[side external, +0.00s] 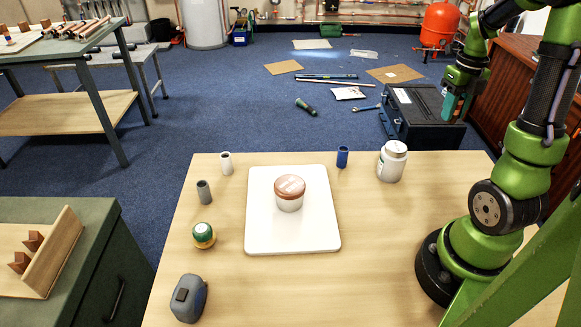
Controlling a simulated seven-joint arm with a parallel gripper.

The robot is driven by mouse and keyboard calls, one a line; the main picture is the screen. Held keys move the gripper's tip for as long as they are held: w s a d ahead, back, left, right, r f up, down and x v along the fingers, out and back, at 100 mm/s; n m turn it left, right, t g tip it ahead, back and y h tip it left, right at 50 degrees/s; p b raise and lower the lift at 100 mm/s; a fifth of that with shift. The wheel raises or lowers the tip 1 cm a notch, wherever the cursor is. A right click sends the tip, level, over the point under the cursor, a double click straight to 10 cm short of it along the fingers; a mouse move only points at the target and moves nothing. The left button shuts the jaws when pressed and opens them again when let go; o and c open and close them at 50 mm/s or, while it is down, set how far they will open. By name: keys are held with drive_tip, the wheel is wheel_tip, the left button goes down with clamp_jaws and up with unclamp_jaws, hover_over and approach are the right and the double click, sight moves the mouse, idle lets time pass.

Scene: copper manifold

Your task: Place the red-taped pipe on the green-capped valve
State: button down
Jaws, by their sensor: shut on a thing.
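My gripper (455,98) hangs at the upper right, in front of the black toolbox in the picture. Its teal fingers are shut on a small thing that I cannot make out. I cannot identify a red-taped pipe. Several copper-coloured pipes (85,28) lie on the far left bench, too small to show tape clearly. I cannot pick out a green-capped valve for certain. A small round item with a green top and yellowish lower part (204,236) stands on the wooden table, left of the white board (262,238). My gripper is well apart from it.
A white tub with a reddish-brown lid (289,193) stands on the board. Around it on the table (370,270) are a white bottle (392,162), a blue cylinder (342,157), grey (204,192) and white (226,163) cylinders, and a tape measure (188,299).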

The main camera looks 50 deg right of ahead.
drive_tip(key=w+a+r+n, duration=0.1)
drive_tip(key=w+a+n, duration=0.6)
drive_tip(key=a, duration=0.5)
drive_tip(key=w+a+n, duration=0.5)
drive_tip(key=w+a, duration=0.4)
drive_tip(key=a, duration=0.3)
drive_tip(key=s+a+n, duration=0.2)
drive_tip(key=a+n, duration=0.3)
drive_tip(key=a, duration=0.7)
drive_tip(key=s+a+n, duration=0.3)
drive_tip(key=a+n, duration=0.2)
drive_tip(key=a, duration=0.8)
hover_over(201, 228)
wheel_tip(201, 228, down, 7)
drive_tip(key=shift+r, duration=0.2)
drive_tip(key=shift+f, duration=1.7)
